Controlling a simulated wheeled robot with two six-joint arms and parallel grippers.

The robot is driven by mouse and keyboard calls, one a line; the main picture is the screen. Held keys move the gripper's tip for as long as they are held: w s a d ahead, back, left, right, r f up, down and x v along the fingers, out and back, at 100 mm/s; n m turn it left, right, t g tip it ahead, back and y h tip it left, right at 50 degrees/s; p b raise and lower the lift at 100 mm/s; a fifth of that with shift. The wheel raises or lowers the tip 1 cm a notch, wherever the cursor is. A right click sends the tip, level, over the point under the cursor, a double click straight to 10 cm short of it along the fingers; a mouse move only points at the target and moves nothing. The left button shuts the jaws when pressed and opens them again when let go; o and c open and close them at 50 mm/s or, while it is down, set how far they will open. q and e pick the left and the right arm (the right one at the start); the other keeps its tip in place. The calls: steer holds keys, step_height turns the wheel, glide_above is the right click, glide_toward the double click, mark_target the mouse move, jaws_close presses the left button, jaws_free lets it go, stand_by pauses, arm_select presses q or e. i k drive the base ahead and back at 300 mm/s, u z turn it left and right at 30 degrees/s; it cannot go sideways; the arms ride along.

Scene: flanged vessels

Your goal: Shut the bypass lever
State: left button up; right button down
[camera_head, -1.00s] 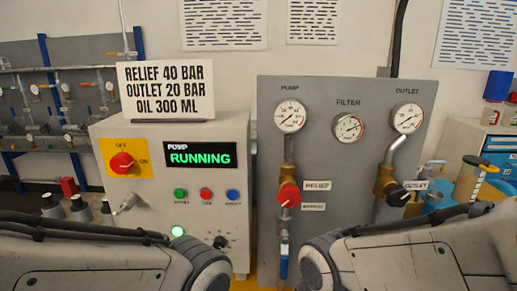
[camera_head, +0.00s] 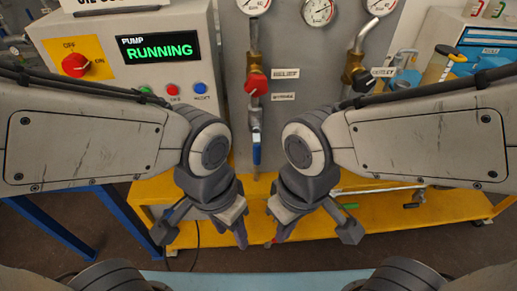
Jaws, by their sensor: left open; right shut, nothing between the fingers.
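The blue bypass lever (camera_head: 256,150) hangs straight down, in line with the vertical pipe below the red relief knob (camera_head: 256,83). A small label (camera_head: 283,97), too small to read clearly, sits to its right. My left gripper (camera_head: 240,234) is open, below and slightly left of the lever in the picture, apart from it. My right gripper (camera_head: 276,234) is shut and empty, below and slightly right of the lever. Both point downward, and their fingertips are partly hidden by the wrists.
The pump box (camera_head: 135,55) reads RUNNING, with a red switch (camera_head: 75,65) on its left. The outlet valve (camera_head: 362,80) is at right on the grey panel. A yellow platform (camera_head: 410,232) lies below, with tools on it. My forearms flank the lever.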

mark_target(256, 146)
steer(key=z, duration=1.65)
steer(key=k, duration=1.05)
steer(key=u, duration=1.1)
steer(key=i, duration=0.5)
steer(key=u, duration=0.1)
